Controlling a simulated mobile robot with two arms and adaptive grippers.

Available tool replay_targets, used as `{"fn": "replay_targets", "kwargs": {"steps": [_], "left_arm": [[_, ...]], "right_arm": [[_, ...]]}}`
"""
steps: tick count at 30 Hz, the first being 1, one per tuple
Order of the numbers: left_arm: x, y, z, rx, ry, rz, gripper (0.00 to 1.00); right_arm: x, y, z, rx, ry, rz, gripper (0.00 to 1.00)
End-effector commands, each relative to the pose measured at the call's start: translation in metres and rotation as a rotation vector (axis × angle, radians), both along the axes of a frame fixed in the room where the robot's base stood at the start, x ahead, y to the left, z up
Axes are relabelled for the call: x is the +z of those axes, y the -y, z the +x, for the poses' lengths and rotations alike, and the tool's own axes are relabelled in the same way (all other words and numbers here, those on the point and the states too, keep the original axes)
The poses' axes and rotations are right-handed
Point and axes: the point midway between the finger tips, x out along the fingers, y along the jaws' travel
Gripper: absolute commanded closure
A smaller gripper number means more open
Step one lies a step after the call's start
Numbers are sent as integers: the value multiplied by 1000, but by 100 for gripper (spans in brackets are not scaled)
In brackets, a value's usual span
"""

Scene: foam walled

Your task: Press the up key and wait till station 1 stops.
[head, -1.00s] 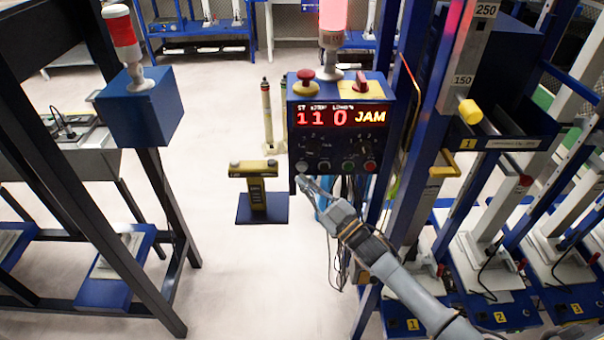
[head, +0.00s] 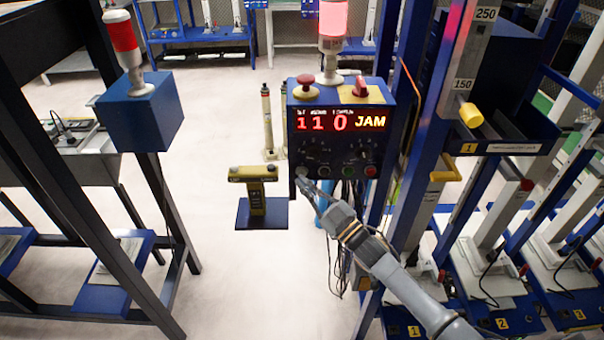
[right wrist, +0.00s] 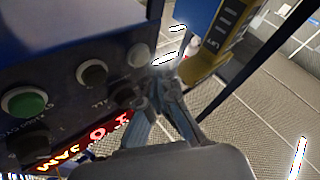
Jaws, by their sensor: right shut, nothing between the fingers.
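The blue control box (head: 340,145) stands in the middle of the head view. Its red display (head: 340,122) reads "1 1 0 JAM". A row of keys and knobs runs along its lower front, with a pale key (head: 302,171) at the lower left corner and a green key (head: 347,171). My right gripper (head: 306,184) is shut and empty, its tips at that corner, just below the pale key. In the right wrist view the shut fingers (right wrist: 163,76) reach the panel's edge; whether they touch a key I cannot tell. My left gripper is not in view.
A lit red beacon (head: 332,18) tops the box, beside a red mushroom button (head: 305,82) and a red switch (head: 360,86).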

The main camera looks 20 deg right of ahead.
Motion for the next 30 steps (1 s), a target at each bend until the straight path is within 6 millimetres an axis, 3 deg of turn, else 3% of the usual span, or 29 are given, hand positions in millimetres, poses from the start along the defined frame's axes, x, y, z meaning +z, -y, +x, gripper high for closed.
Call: {"fn": "replay_targets", "kwargs": {"steps": [30], "left_arm": [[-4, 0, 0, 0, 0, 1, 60]], "right_arm": [[0, 2, 8, 0, 0, 0, 100]]}}
